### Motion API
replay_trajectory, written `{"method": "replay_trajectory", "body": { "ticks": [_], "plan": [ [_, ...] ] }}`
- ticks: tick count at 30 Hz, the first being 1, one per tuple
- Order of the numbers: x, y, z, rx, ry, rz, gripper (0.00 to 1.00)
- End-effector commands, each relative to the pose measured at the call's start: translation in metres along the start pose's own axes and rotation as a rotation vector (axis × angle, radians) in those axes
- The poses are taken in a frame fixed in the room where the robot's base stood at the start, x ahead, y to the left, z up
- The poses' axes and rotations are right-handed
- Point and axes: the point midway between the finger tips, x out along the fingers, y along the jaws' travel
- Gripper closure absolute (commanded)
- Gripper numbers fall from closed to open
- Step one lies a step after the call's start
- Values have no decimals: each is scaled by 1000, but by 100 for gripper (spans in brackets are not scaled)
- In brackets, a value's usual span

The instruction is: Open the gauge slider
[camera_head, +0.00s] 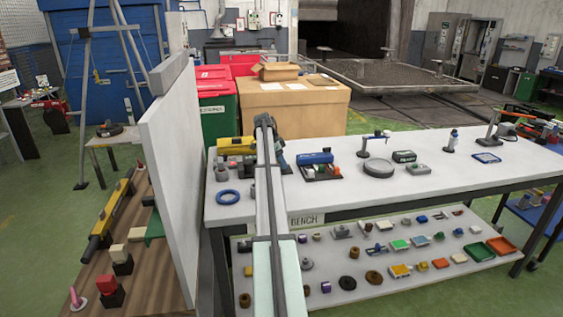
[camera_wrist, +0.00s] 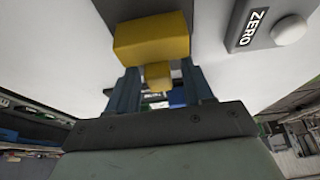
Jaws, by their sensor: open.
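The likely gauge slider is a yellow block (camera_wrist: 152,38) with a smaller yellow knob (camera_wrist: 157,75) below it in the wrist view. My gripper (camera_wrist: 160,84) is open, its two blue-grey fingers on either side of the small knob. I cannot tell whether the fingers touch it. In the head view, a yellow device (camera_head: 236,146) lies at the bench's back left, beside my arm, which hides part of it.
A dark box labelled ZERO (camera_wrist: 257,17) with a white button is close by in the wrist view. On the white bench (camera_head: 450,185) stand a blue device (camera_head: 315,158), a round grey disc (camera_head: 378,168) and a blue ring (camera_head: 228,197). A white panel (camera_head: 172,170) stands left.

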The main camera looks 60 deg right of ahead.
Motion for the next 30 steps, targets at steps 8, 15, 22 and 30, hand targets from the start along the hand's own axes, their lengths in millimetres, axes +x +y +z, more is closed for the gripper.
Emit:
{"method": "replay_trajectory", "body": {
  "ticks": [8,15,22,30],
  "plan": [
    [-27,-1,0,0,0,-1,49],
    [-75,-1,0,0,0,-3,49],
    [-114,-1,0,0,1,-2,49],
    [-136,0,0,0,1,-1,49]
  ]
}}
